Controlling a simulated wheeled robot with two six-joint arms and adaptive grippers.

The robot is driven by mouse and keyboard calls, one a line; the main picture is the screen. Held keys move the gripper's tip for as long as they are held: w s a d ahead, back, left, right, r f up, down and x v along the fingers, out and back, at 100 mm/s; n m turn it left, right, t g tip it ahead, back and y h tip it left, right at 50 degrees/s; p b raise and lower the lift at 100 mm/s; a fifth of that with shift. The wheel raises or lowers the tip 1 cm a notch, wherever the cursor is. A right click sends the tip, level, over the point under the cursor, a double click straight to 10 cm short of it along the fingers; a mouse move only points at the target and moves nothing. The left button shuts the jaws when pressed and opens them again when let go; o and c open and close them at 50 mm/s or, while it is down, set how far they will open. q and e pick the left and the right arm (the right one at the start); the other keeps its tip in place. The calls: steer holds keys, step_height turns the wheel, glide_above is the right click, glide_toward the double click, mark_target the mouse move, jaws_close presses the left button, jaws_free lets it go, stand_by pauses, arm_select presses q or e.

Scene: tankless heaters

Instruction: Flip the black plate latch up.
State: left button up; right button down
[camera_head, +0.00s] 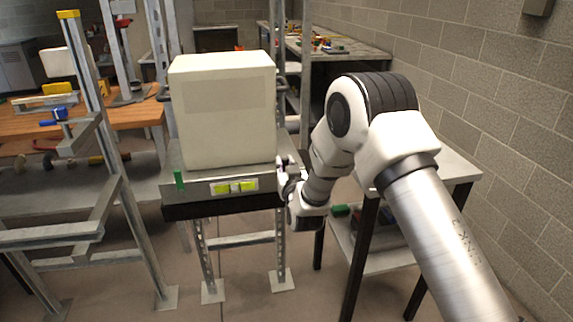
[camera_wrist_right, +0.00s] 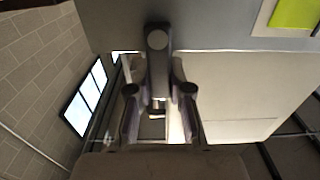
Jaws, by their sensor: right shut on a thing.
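The white box-shaped heater (camera_head: 222,115) stands upright on a grey metal shelf with a black underside (camera_head: 222,207). My right gripper (camera_head: 283,174) is at the shelf's right front corner, level with its front face. My left gripper is in neither view.
A green tab (camera_head: 179,180) sits on the shelf's left front corner, and a yellow-green label (camera_head: 234,187) on its front. A small table (camera_head: 458,169) stands to the right, partly behind my right arm. A metal frame (camera_head: 100,130) stands at left.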

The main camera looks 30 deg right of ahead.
steer(key=c, duration=1)
jaws_free()
steer(key=shift+c, duration=0.2)
steer(key=v, duration=1.2)
steer(key=shift+f, duration=0.15)
steer(key=s+a+f+n+g+y+p, duration=0.1)
steer(key=s+f+g+p, duration=0.3)
steer(key=s+f, duration=0.55)
steer(key=s+f+g+y+p, duration=0.2)
steer(key=s+f+g, duration=0.4)
steer(key=f, duration=0.6)
steer(key=s+a+f+g, duration=0.1)
steer(key=s+f+g, duration=0.1)
steer(key=s, duration=0.7)
steer(key=s+a+f+n+g+y, duration=0.1)
steer(key=s+g, duration=0.4)
steer(key=s, duration=0.5)
step_height(320, 180, down, 3)
steer(key=shift+s+a+r+y, duration=0.2)
steer(key=shift+s+a+y, duration=0.1)
steer(key=shift+a, duration=0.45)
